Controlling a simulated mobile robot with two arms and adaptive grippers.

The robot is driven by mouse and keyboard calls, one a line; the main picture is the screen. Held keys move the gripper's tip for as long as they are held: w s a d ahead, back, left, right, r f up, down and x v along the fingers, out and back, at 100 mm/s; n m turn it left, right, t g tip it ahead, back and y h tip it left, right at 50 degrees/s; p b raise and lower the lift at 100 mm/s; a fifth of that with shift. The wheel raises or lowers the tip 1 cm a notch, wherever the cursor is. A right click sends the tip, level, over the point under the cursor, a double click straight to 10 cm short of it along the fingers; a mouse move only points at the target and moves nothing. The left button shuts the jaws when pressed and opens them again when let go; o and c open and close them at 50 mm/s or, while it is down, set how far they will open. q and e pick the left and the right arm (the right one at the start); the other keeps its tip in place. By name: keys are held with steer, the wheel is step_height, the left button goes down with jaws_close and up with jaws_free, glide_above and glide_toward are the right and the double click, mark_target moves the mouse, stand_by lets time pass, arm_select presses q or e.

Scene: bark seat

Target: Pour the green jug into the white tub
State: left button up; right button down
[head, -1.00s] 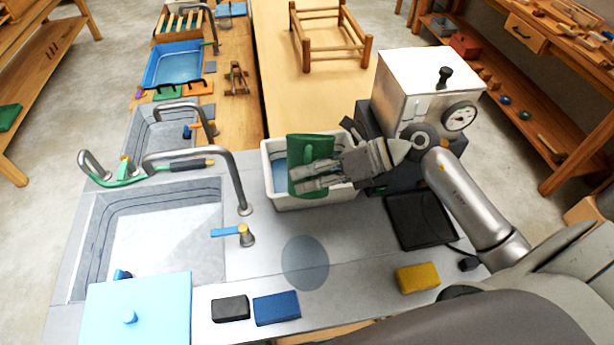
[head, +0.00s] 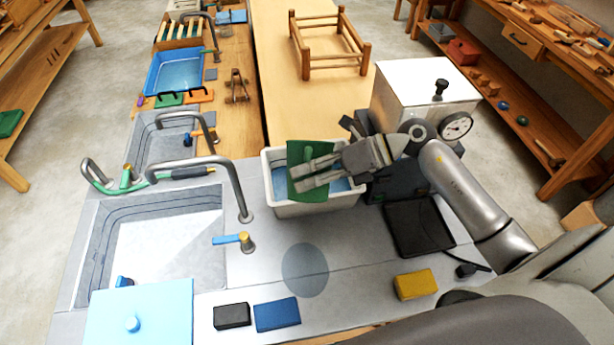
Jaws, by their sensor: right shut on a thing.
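The green jug (head: 309,183) is over the white tub (head: 268,192) and looks tilted, with its side towards me. My right gripper (head: 312,174) is shut on the jug, coming in from the right across the tub's right side. The fingers cover part of the jug. The tub stands on the grey counter and has a blue surface inside, like water, seen on both sides of the jug. The jug's mouth and any stream from it cannot be made out. My left gripper is not in view.
A white-topped box with a gauge (head: 425,92) stands right of the tub, by a black tray (head: 419,225). A tall tap (head: 240,190) and sink (head: 160,240) are left. Yellow (head: 415,284), blue (head: 277,314) and black (head: 231,316) blocks lie in front. Counter before the tub is clear.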

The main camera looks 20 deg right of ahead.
mark_target(308, 148)
steer(key=shift+w+d+r, duration=0.1)
steer(key=shift+w+r, duration=0.1)
steer(key=shift+r, duration=0.25)
steer(key=shift+r, duration=0.2)
steer(key=shift+w+d+r+m+g, duration=0.1)
steer(key=shift+w+r+m+g, duration=0.05)
steer(key=shift+r+m+g, duration=0.2)
steer(key=shift+w+d+r+m+g+y, duration=0.15)
steer(key=shift+w+r+m+y, duration=0.15)
steer(key=shift+r, duration=0.3)
steer(key=shift+w+d+r+m+g+y, duration=0.1)
steer(key=shift+w+r+m+y, duration=0.1)
steer(key=shift+r+m, duration=0.3)
steer(key=shift+r, duration=0.1)
steer(key=shift+w+d+r, duration=0.15)
steer(key=shift+w+r, duration=0.05)
steer(key=shift+w+d+r+m+y, duration=0.3)
steer(key=shift+w+r, duration=0.1)
steer(key=shift+w, duration=0.1)
steer(key=shift+w+g, duration=0.1)
steer(key=shift+g, duration=0.2)
steer(key=shift+w+d+r+m, duration=0.25)
steer(key=shift+w+r+m, duration=0.1)
steer(key=shift+w, duration=0.1)
